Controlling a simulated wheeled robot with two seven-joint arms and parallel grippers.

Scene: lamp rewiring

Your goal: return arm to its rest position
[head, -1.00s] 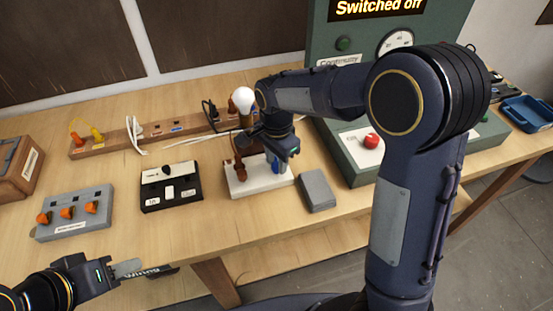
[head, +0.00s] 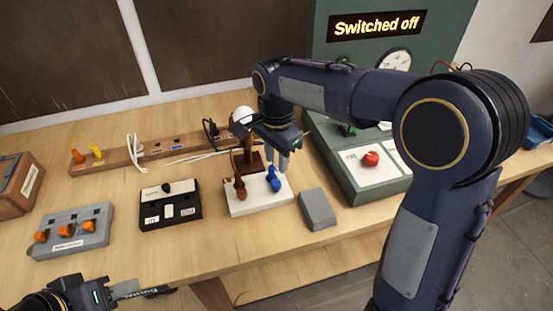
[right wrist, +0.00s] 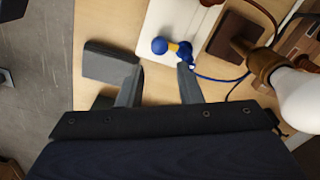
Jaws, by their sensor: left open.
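My right arm reaches in from the right in the head view. My right gripper (head: 277,162) points down above a white block (head: 260,207) that carries a brown piece (head: 240,188) and a blue piece (head: 274,180). In the right wrist view my right gripper (right wrist: 160,78) has its two fingers apart with nothing held between them. The blue piece (right wrist: 160,46) lies just beyond the fingertips, seemingly apart from them. My left gripper (head: 135,290) is at the lower left, off the table's front edge, open; its fingers are partly visible.
A grey block (head: 317,209) lies right of the white block. A white bulb (head: 243,114) stands behind my right gripper. A green panel (head: 365,195) reading "Switched off" stands at right. A black switch box (head: 170,215) and a grey connector block (head: 72,240) are left.

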